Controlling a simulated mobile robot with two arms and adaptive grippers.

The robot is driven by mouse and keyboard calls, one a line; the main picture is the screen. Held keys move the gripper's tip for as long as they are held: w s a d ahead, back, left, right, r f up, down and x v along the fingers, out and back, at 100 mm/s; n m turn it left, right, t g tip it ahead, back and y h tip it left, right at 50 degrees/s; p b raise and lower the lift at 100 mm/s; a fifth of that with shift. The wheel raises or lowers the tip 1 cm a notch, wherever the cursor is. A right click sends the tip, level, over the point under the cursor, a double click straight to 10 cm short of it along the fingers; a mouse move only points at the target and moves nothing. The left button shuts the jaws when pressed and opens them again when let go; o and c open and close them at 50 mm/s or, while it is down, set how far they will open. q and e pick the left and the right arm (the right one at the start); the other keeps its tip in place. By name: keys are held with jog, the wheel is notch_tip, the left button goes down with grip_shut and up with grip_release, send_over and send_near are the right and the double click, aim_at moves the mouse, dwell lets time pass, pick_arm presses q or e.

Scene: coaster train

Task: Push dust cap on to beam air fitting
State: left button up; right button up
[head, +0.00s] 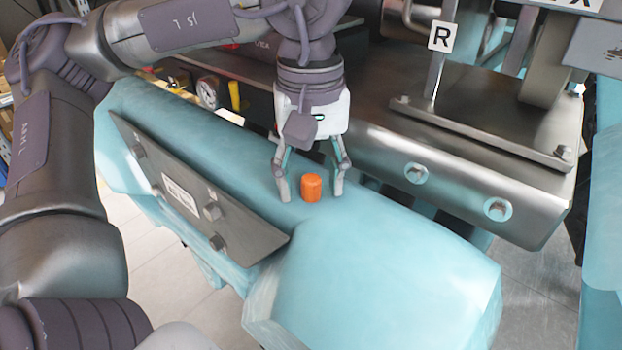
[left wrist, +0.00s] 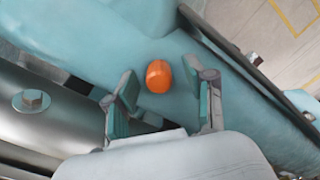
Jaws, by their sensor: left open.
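The orange dust cap (head: 312,188) stands on the teal beam (head: 385,235) in the head view. It also shows in the left wrist view (left wrist: 158,76), just beyond the fingertips. My left gripper (head: 311,195) is open and points down, with one finger on each side of the cap. In the left wrist view, the open fingers (left wrist: 163,95) have a clear gap between them, and neither visibly touches the cap. The air fitting is not visible; I cannot tell whether it is under the cap. My right gripper is not in view.
A dark metal plate with bolts (head: 200,190) is fixed to the beam at left. A pressure gauge (head: 208,92) and a yellow handle (head: 235,95) are behind the beam.

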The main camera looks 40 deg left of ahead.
pick_arm(q)
jog(key=c, duration=0.9)
